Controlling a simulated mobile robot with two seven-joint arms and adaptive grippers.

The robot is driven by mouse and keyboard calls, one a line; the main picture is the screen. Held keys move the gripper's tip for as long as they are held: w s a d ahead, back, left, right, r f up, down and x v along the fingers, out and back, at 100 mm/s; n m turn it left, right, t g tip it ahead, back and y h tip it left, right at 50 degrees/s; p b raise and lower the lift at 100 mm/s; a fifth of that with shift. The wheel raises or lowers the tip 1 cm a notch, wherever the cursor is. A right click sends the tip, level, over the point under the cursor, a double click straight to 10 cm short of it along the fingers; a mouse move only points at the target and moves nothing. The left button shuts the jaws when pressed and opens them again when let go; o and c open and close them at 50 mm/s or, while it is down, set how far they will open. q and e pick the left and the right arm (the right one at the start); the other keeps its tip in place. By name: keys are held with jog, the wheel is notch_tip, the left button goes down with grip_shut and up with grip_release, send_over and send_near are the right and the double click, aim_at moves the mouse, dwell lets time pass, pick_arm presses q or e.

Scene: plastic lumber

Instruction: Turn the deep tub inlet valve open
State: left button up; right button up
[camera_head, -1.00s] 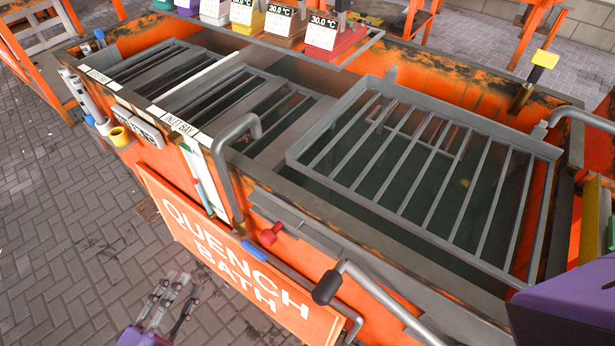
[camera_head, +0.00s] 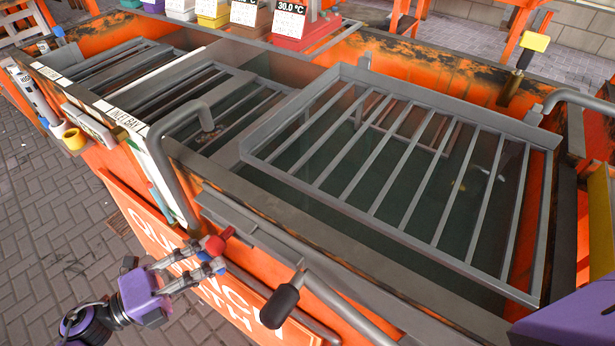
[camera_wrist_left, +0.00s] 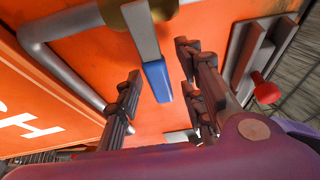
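The valve lever (camera_wrist_left: 148,50) is a flat grey handle with a blue tip (camera_wrist_left: 157,82), coming from a brass body (camera_wrist_left: 140,14) on the orange tub wall. My left gripper (camera_wrist_left: 160,88) is open, with one finger each side of the blue tip and visible gaps. In the head view, my left gripper (camera_head: 212,260) is at the tub's front wall, beside a red knob (camera_head: 216,245); its fingers mostly hide the lever there. The red knob also shows in the wrist view (camera_wrist_left: 265,88), outside the fingers. My right gripper is out of view.
The quench bath (camera_head: 420,262) has a grey grate (camera_head: 345,180) above the water. A bent grey pipe (camera_head: 155,150) hooks over its rim near the inlet label (camera_head: 126,118). A black-gripped crank (camera_head: 282,303) stands right of my left gripper. Paving (camera_head: 60,220) lies open at left.

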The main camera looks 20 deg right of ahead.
aim_at(204, 256)
pick_arm(q)
jog(key=shift+d, duration=0.3)
jog(key=c, duration=0.8)
grip_shut()
jog(key=shift+r, duration=0.1)
jog(key=r+n, duration=0.1)
jog(key=r+n+h+p, duration=0.1)
jog(key=n, duration=0.1)
jog(key=shift+w+a+t, duration=0.1)
jog(key=shift+w+t, duration=0.05)
jog(key=shift+t, duration=0.15)
jog(key=shift+w+a+r+n+t+h+p, duration=0.2)
jog(key=shift+r+n+t+h+p, duration=0.25)
jog(key=shift+n, duration=0.65)
jog(key=shift+w+a+r+n+t+h+p, duration=0.2)
jog(key=shift+r+n, duration=0.3)
jog(key=shift+n, duration=0.6)
jog(key=shift+d, duration=0.1)
